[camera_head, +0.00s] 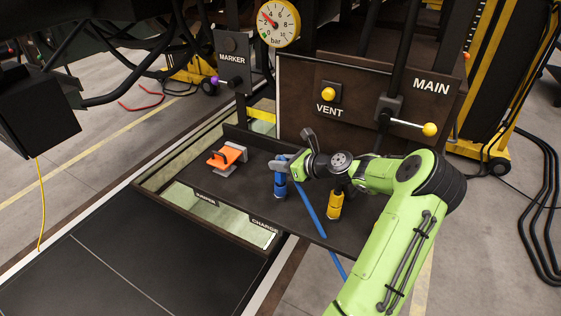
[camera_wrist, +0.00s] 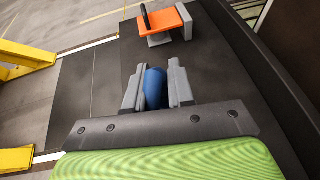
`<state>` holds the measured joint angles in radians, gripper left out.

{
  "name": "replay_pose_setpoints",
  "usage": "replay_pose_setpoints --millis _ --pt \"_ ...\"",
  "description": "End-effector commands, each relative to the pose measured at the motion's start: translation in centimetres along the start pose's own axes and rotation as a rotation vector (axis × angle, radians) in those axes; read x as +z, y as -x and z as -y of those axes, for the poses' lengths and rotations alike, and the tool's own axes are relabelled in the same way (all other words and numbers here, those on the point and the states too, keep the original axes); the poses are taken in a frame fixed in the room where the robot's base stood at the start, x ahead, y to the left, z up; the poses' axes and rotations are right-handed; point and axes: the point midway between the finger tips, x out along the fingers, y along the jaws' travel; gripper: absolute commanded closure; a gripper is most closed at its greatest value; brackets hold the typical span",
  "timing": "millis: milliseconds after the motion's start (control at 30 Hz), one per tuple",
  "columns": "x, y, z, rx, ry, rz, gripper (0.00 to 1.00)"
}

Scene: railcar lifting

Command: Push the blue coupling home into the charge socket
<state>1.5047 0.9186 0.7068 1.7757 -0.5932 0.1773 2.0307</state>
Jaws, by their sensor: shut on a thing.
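The blue coupling (camera_head: 280,186) is upright over the dark shelf, behind the CHARGE label (camera_head: 264,222) on the shelf's front edge. My gripper (camera_head: 282,165) is shut on its upper part. In the wrist view the blue coupling (camera_wrist: 155,88) sits between the two grey fingers of my gripper (camera_wrist: 156,90). I cannot make out the charge socket itself; the coupling's lower end meets the shelf area, and I cannot tell how deep it sits. A blue hose (camera_head: 309,212) runs over the shelf to the lower right, and over its front edge.
An orange block on a grey bracket (camera_head: 227,157) is on the shelf to the left. A yellow fitting (camera_head: 335,206) stands to the right, under my arm. The panel behind carries the VENT knob (camera_head: 328,94) and the MAIN lever (camera_head: 412,125). A pressure gauge (camera_head: 279,23) hangs above.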

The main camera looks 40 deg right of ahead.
Motion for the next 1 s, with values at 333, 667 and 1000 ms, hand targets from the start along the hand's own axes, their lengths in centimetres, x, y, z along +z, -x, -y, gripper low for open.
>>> replay_pose_setpoints --millis 333,667,1000 --pt "-0.8 -0.4 0.0 0.001 0.0 0.001 1.0" --pt "-0.9 -0.4 0.0 0.0 0.0 0.001 0.47" --pt "-1.0 0.9 0.2 -0.005 -0.001 -0.002 0.47"
